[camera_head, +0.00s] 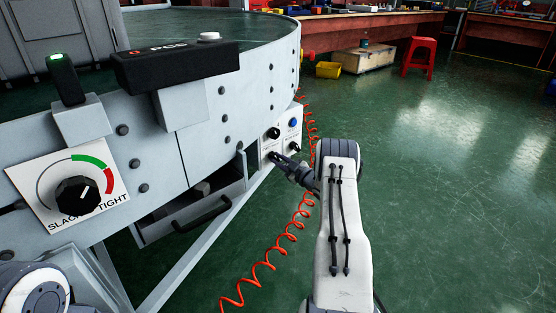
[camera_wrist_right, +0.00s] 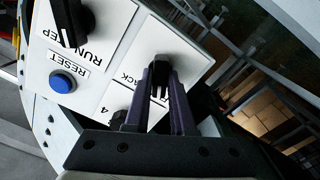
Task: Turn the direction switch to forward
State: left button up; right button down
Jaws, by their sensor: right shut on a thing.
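The direction switch (camera_wrist_right: 158,57) is a black rotary knob on a white plate in the right wrist view. Its label is partly covered; the letters "ACK" show beside it. My right gripper (camera_wrist_right: 160,80) is shut on the knob, one finger on each side. The knob's exact pointing direction is hard to tell. My left gripper is out of view.
The panel also has a blue RESET button (camera_wrist_right: 62,82), a RUN/STEP knob (camera_wrist_right: 72,22) and another knob (camera_head: 294,147). A drawer (camera_head: 190,212) sits left of the panel. A coiled red cable (camera_head: 262,272) hangs close to my right arm.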

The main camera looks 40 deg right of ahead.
jog(key=shift+a+f, duration=0.1)
dwell(0.4)
jog(key=c, duration=0.8)
grip_release()
jog(key=shift+o, duration=0.2)
jog(key=shift+s, duration=0.25)
jog(key=s+p, duration=0.5)
jog(key=s, duration=0.5)
jog(key=shift+d, duration=0.45)
